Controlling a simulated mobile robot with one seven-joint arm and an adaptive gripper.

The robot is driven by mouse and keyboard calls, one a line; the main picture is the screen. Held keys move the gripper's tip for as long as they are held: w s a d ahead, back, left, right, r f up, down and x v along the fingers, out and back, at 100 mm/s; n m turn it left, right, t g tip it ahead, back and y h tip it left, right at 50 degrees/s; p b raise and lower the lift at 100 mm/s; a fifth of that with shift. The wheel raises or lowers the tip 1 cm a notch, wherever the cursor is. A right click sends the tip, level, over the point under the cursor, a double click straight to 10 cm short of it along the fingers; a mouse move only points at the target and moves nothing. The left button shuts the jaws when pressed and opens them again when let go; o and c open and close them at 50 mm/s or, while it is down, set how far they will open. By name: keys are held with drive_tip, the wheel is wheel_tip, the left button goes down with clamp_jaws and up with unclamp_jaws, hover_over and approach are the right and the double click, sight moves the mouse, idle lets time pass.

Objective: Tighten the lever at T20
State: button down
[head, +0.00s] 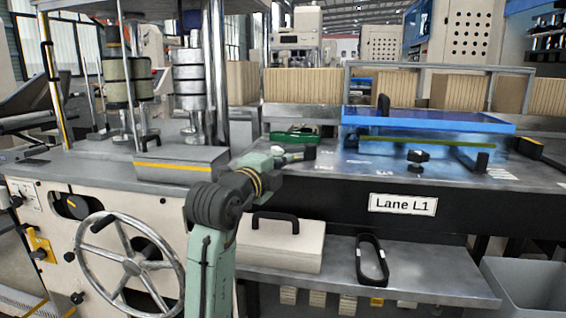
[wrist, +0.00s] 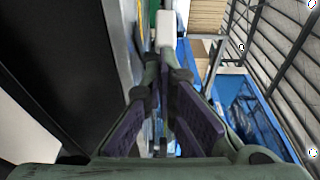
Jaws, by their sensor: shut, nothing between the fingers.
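My gripper (head: 298,154) is over the left end of the metal worktop, in front of a green tray, and its fingers are partly hidden and small in the head view. In the wrist view the two dark fingers (wrist: 166,72) converge and I see nothing held between them. A pale block (wrist: 166,28) shows just beyond the fingertips; I cannot tell what it is. No T20 mark is readable. I cannot tell which part is the T20 lever.
The front edge carries a "Lane L1" sign (head: 403,204). Below is a shelf with a beige case (head: 280,246) and a black loop (head: 372,260). A handwheel (head: 130,267) stands left.

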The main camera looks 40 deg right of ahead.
drive_tip(key=shift+w+a+m+g+h+b, duration=0.2)
drive_tip(key=shift+w+m+g+h+b, duration=0.45)
drive_tip(key=shift+w+m+g, duration=1.15)
drive_tip(key=shift+w+d+n, duration=0.2)
drive_tip(key=shift+w, duration=0.6)
drive_tip(key=shift+w+d+n, duration=0.2)
drive_tip(key=shift+w, duration=0.55)
drive_tip(key=shift+b, duration=0.3)
